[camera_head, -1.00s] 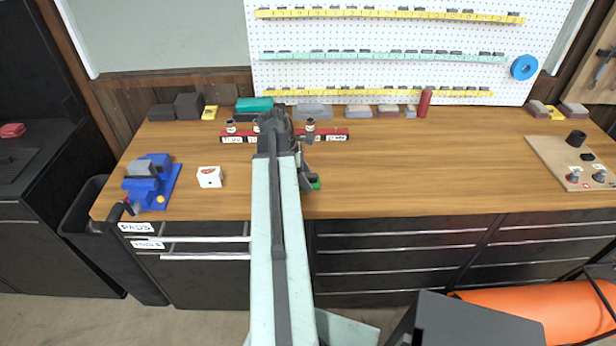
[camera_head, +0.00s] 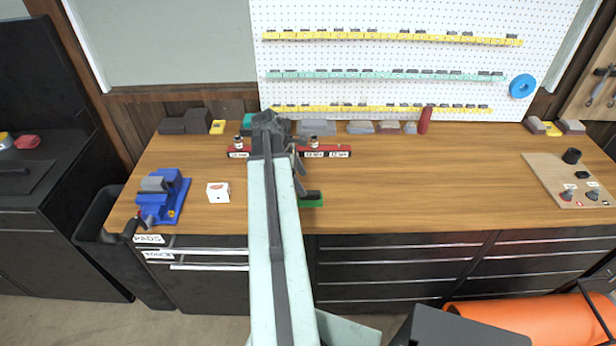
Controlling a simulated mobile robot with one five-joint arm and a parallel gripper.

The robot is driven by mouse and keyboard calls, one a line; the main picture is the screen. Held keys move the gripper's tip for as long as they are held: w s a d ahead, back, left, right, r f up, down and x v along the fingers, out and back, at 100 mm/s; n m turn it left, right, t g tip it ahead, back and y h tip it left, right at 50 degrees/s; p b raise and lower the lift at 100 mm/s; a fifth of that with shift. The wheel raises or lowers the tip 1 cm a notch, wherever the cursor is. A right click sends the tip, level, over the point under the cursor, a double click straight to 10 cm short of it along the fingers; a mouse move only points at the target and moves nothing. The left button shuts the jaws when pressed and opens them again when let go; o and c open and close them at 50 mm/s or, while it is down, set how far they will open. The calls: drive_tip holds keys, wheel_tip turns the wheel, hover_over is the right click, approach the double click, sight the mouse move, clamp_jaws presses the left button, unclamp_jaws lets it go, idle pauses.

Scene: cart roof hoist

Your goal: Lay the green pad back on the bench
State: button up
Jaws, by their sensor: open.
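A small pad (camera_head: 312,203), green below with a dark handle-like top, appears to lie flat on the wooden bench (camera_head: 420,185), near its front edge in the middle. My gripper (camera_head: 301,184) is open just behind and to the left of the pad. My arm comes up from the bottom and hides the pad's left part. I cannot tell whether a finger still touches the pad.
A red rail (camera_head: 330,152) with small bottles lies behind my gripper. A wooden board (camera_head: 570,180) with knobs lies at the right. The bench between is clear.

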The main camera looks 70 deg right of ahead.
drive_tip(key=p+v, duration=0.2)
drive_tip(key=v, duration=0.2)
